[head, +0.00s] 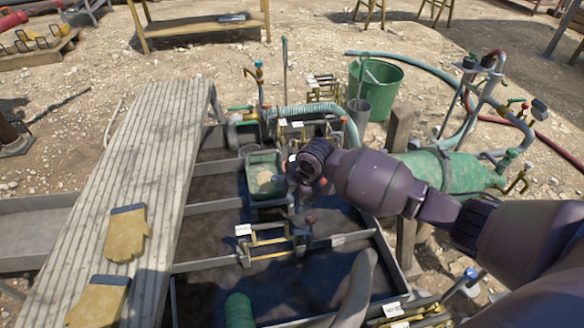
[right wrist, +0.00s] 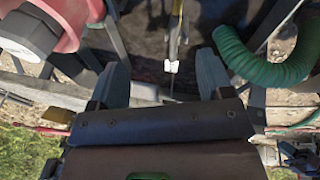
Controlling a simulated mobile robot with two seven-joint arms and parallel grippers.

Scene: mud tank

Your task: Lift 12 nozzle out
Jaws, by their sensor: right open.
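In the head view my right gripper (head: 305,192) points down over the mud tank (head: 205,205), partly hidden by my purple wrist. In the right wrist view its two grey fingers (right wrist: 160,64) stand wide apart, with nothing between them. A thin brass-coloured piece with a white tag (right wrist: 171,66) lies beyond and between the fingertips. The tag's number is unreadable, and I cannot tell whether this is the 12 nozzle. Brass-coloured frames with white tags stand across the tank (head: 268,240) and at its front right (head: 393,310). My left gripper is not in view.
A ribbed plank (head: 130,165) with yellow gloves (head: 127,234) runs along the tank's left. A green tub (head: 263,174) sits in the tank. A green hose (right wrist: 265,60) curves beside the right finger.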

